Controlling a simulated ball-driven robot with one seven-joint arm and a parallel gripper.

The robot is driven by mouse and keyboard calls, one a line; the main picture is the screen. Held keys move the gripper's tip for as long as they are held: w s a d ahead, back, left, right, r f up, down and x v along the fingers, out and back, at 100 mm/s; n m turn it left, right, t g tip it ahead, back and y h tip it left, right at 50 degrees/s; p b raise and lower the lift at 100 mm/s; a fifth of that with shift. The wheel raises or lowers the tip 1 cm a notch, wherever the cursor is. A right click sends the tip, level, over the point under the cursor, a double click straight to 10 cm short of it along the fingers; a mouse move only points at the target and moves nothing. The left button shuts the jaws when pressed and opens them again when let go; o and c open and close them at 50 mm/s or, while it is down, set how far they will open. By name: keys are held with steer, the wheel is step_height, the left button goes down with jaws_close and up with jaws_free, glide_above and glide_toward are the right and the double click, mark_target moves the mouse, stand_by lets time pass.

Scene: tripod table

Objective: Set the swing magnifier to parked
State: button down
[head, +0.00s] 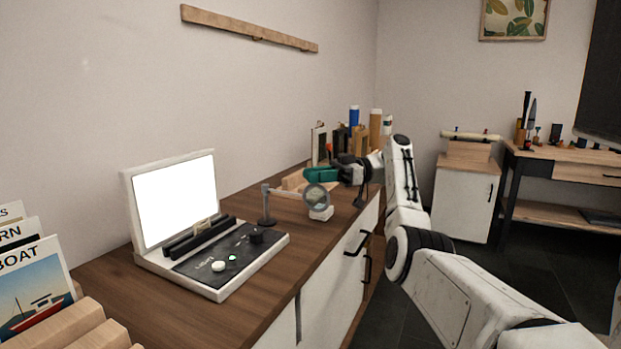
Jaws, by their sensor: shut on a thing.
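The swing magnifier (266,206) stands on the wooden counter behind the screen device. Its upright post rises from a dark base, and a thin arm runs right to a round lens (317,197) in a dark rim. My gripper (312,175), with a green part at its end, reaches in from the right at the top of the lens. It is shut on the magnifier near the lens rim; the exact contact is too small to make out. A small white block (321,213) shows just below the lens.
A white lit screen with a dark control panel (225,262) stands nearer on the counter. A wooden block (293,182) lies behind the lens. Several bottles and upright items (354,117) crowd the far end. Bare counter (285,275) runs along the front edge.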

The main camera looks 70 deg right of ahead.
steer(key=shift+f, duration=0.1)
stand_by(0.3)
steer(key=c, duration=1.1)
jaws_free()
steer(key=shift+d, duration=0.1)
